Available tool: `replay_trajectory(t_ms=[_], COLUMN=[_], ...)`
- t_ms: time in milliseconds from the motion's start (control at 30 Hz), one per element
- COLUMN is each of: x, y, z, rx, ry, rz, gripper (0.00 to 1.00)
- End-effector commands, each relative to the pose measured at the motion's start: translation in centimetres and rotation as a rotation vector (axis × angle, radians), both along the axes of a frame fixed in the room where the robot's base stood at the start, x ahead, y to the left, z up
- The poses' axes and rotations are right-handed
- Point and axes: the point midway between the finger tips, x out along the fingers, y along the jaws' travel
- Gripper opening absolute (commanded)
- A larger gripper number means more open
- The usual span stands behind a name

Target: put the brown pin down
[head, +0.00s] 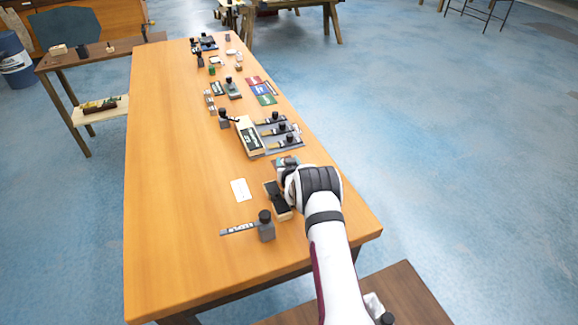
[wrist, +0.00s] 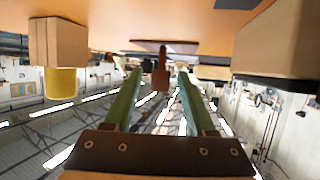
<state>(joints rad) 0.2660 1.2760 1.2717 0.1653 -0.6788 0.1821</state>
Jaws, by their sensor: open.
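The brown pin (wrist: 161,72) shows in the wrist view, where the picture is upside down and the orange table is at the top. It appears upright, with its wide end at a thin dark plate (wrist: 150,46) by the table top. My gripper (wrist: 160,76) is open, with one green finger on each side of the pin and a visible gap on both sides. In the head view my gripper (head: 284,172) is low over the right edge of the table. The pin cannot be made out there, as my wrist covers that spot.
A wooden box with a dark inside (head: 278,208) is close beside my wrist. A black-knobbed block (head: 266,228) and a white card (head: 240,189) lie nearby. A grey tray (head: 297,148) with several knobbed tools is behind. The table's left side (head: 165,200) is clear.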

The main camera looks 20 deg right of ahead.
Motion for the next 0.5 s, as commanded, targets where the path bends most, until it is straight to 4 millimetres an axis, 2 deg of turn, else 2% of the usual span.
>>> replay_trajectory(t_ms=[500], x=[-9.3], y=[2.5], z=[4.0], rx=[-0.001], ry=[0.000], rz=[-0.001], gripper=[0.56])
